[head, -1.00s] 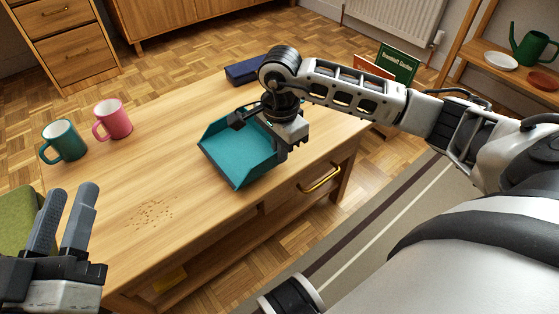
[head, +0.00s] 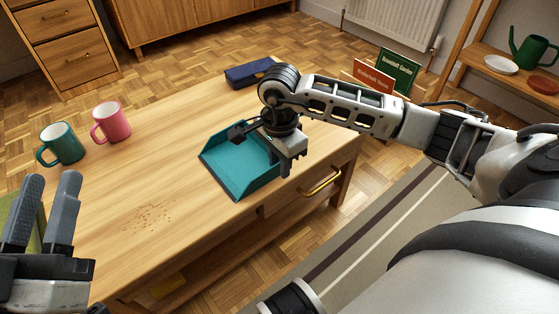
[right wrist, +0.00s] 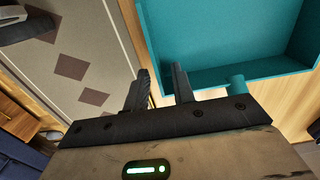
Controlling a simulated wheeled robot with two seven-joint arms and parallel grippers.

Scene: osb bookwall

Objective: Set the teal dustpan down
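The teal dustpan (head: 228,165) lies on the wooden table near its front edge and looks flat on the top. In the right wrist view the dustpan (right wrist: 225,55) fills the upper right, with a short piece of its handle at its near wall. My right gripper (head: 286,168) is low beside the pan's right side. In the right wrist view its two fingers (right wrist: 159,88) stand apart with nothing visible between them, left of the handle. The rest of the handle is hidden by the gripper. My left gripper (head: 43,212) is open and empty at the lower left.
Crumbs (head: 148,217) lie on the table left of the pan. A green mug (head: 62,144) and a pink mug (head: 112,122) stand at the left. A dark blue case (head: 248,73) lies at the back. The table's middle is clear.

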